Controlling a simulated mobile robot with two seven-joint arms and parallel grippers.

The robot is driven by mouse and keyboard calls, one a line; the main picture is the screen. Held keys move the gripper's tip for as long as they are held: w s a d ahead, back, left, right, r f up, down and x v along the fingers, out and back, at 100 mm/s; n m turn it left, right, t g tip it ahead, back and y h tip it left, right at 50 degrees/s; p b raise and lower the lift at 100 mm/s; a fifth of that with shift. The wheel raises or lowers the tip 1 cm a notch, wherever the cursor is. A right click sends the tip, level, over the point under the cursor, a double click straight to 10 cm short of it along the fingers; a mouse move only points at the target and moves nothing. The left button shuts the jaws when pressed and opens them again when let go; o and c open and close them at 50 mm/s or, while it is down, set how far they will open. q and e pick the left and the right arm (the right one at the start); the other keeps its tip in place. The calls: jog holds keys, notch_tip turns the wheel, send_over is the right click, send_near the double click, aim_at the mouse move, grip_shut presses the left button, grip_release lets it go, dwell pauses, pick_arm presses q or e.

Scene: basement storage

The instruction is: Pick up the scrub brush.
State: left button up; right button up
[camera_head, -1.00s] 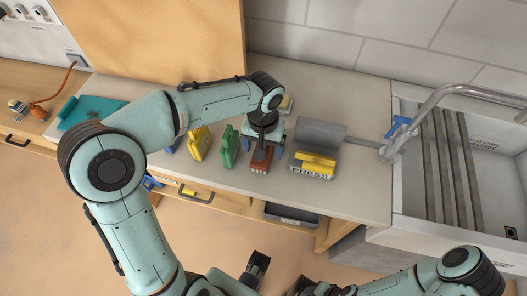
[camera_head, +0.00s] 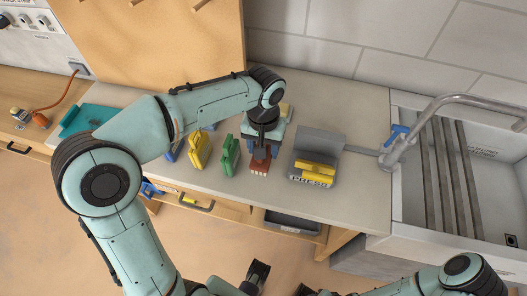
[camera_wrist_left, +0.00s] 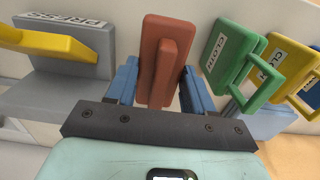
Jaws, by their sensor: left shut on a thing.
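The scrub brush, a reddish-brown block with pale bristles (camera_head: 260,165), is over the counter between the green cloth holder and the grey press. My left gripper (camera_head: 266,143) is above it, pointing down. In the left wrist view the brush (camera_wrist_left: 167,62) stands between the two blue fingers of the left gripper (camera_wrist_left: 160,88), which is shut on it. A small gap between the brush and the counter is possible, but I cannot tell surely. My right gripper is out of view; only part of the right arm shows at the bottom right.
The grey press with a yellow handle (camera_head: 316,172) stands right of the brush. Green (camera_head: 229,157) and yellow (camera_head: 199,150) cloth holders stand to its left. A teal tray (camera_head: 88,117) lies farther left. The sink (camera_head: 480,180) with a tap is at the right.

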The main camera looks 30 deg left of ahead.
pick_arm(q)
notch_tip(320, 180, up, 16)
jog(key=p, duration=0.3)
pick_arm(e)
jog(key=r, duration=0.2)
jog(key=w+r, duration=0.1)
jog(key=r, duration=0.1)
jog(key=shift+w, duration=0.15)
pick_arm(q)
jog(key=o, duration=0.4)
jog(key=shift+c, duration=0.9)
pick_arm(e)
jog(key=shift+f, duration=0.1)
